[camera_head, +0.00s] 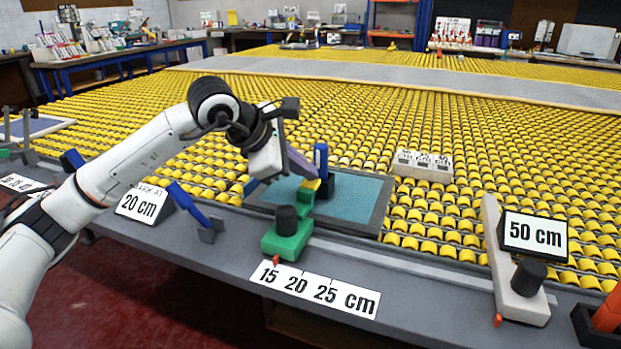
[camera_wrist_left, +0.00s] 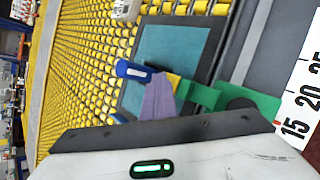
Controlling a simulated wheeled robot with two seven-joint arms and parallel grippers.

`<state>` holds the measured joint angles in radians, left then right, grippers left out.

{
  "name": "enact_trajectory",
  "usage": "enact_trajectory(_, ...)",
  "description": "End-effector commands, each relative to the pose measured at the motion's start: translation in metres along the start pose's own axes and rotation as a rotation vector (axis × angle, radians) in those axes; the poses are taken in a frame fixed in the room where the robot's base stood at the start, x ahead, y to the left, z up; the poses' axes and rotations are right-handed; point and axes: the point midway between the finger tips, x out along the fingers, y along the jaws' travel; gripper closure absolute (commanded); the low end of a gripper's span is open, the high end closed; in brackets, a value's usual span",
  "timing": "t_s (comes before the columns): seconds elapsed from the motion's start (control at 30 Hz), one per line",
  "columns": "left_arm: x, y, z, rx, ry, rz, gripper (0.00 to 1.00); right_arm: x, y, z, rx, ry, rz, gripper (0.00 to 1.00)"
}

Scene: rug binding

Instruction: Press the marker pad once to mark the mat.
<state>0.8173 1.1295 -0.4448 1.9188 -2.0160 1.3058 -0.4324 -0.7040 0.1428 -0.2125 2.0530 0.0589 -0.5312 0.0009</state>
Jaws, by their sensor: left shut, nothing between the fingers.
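The teal mat (camera_head: 352,203) with a dark grey border lies flat at the bench edge; it also shows in the left wrist view (camera_wrist_left: 167,48). A green marking jig (camera_head: 287,240) with a black knob reaches over it. Its arm ends near a small yellow pad (camera_head: 310,184), probably the marker pad, beside a blue upright piece (camera_head: 321,158). My left gripper (camera_head: 304,172) is shut and empty, tilted down with its purple-grey fingertips at or just above the yellow pad. The fingers partly cover the pad in the left wrist view (camera_wrist_left: 174,80), so contact cannot be told.
A "15 20 25 cm" scale (camera_head: 315,291) lies in front of the jig. A "20 cm" sign (camera_head: 142,203) stands left. A white stop with a black knob (camera_head: 515,275) and a "50 cm" sign (camera_head: 535,236) stand right. Yellow rollers (camera_head: 450,130) spread behind.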

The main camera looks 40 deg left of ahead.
Motion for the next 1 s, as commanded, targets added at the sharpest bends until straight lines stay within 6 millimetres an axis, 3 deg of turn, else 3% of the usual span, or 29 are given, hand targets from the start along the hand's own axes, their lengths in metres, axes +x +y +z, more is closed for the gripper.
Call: enact_trajectory(1.0, -0.016, 0.012, 0.011, 0.0, 0.001, -0.002, 1.0, -0.013, -0.002, -0.014, 0.0, 0.001, 0.0, 0.36)
